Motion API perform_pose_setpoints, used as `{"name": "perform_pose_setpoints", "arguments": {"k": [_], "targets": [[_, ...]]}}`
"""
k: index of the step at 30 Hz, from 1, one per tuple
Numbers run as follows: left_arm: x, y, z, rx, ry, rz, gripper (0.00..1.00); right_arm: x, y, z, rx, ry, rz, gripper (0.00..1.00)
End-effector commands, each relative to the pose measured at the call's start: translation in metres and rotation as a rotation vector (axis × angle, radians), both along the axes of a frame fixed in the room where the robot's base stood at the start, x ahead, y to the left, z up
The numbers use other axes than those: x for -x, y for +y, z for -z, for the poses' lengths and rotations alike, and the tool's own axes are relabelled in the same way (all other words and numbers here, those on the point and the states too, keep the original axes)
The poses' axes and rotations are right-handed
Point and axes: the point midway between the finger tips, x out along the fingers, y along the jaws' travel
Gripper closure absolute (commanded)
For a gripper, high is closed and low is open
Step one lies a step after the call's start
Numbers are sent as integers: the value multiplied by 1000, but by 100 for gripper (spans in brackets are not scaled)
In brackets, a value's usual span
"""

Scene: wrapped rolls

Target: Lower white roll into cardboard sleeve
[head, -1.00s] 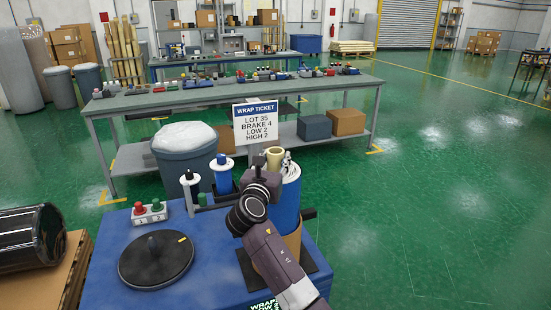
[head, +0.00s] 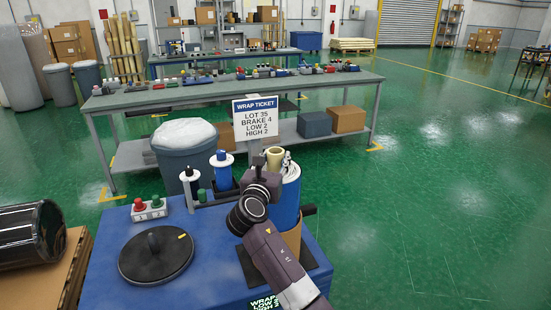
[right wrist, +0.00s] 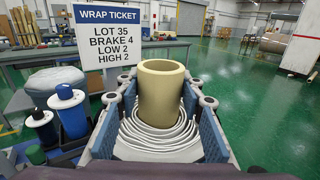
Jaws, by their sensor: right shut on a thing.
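The white roll (right wrist: 160,135) shows in the right wrist view as loose white layers around a cream core tube (right wrist: 161,90). The core also shows in the head view (head: 274,156). My right gripper (right wrist: 160,125) is shut around the roll from both sides, with blue panels beside the white layers. In the head view a blue surface (head: 287,205) shows below the core. The brown cardboard sleeve (head: 293,238) stands under it on a dark base, partly hidden by my right arm. How deep the roll sits in the sleeve is hidden. My left gripper is out of view.
A wrap ticket sign (head: 255,118) stands just behind the roll. A black roll (head: 28,235) lies at left.

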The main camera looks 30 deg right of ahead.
Motion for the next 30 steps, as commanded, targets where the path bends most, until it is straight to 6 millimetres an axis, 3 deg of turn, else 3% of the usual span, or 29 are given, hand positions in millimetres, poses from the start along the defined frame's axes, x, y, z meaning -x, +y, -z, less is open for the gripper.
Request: {"name": "perform_pose_setpoints", "arguments": {"k": [30], "targets": [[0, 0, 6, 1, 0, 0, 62, 0, 0, 12, 4, -5, -1, 100]]}}
